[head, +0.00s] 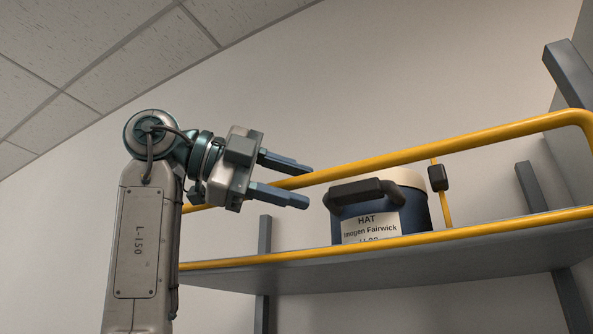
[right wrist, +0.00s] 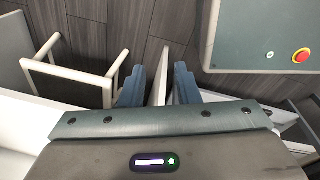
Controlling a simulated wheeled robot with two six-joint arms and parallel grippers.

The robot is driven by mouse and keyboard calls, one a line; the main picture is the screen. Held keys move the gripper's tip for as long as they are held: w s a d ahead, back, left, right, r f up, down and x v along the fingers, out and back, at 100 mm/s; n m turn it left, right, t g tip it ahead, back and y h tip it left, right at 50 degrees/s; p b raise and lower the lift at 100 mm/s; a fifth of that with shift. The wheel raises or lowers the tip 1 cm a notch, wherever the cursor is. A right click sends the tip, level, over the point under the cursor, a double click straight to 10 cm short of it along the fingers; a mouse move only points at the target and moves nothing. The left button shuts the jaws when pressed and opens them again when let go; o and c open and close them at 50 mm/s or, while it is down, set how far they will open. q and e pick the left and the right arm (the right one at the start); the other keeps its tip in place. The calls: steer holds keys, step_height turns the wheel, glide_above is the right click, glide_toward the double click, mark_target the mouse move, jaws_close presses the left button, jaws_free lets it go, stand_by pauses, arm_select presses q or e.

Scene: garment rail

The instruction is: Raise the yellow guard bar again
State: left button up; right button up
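The yellow guard bar (head: 480,136) runs above the front of a grey shelf (head: 400,264) in the head view, sloping up to the right and bending down at its right end. My left gripper (head: 309,187) is open at the bar's left part. Its two fingers point right, and the bar shows in the gap between them. Whether the bar lies between the fingers or behind them, I cannot tell. The left part of the bar is partly hidden by the gripper. My right gripper (right wrist: 159,72) is open and empty above the floor in the right wrist view.
A blue hat box (head: 412,212) with a cream lid, black handle and "HAT" label stands on the shelf. A second yellow rail (head: 300,254) edges the shelf. A cream-framed stool (right wrist: 70,80) and a panel with a red button (right wrist: 301,55) show below my right wrist.

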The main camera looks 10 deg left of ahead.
arm_select(q)
steer(key=shift+d, duration=0.5)
steer(key=shift+a+f, duration=0.1)
steer(key=c, duration=0.8)
jaws_close()
arm_select(e)
steer(key=shift+a+r, duration=0.2)
steer(key=shift+a, duration=0.25)
arm_select(q)
steer(key=shift+w, duration=0.1)
arm_select(e)
steer(key=shift+d, duration=0.1)
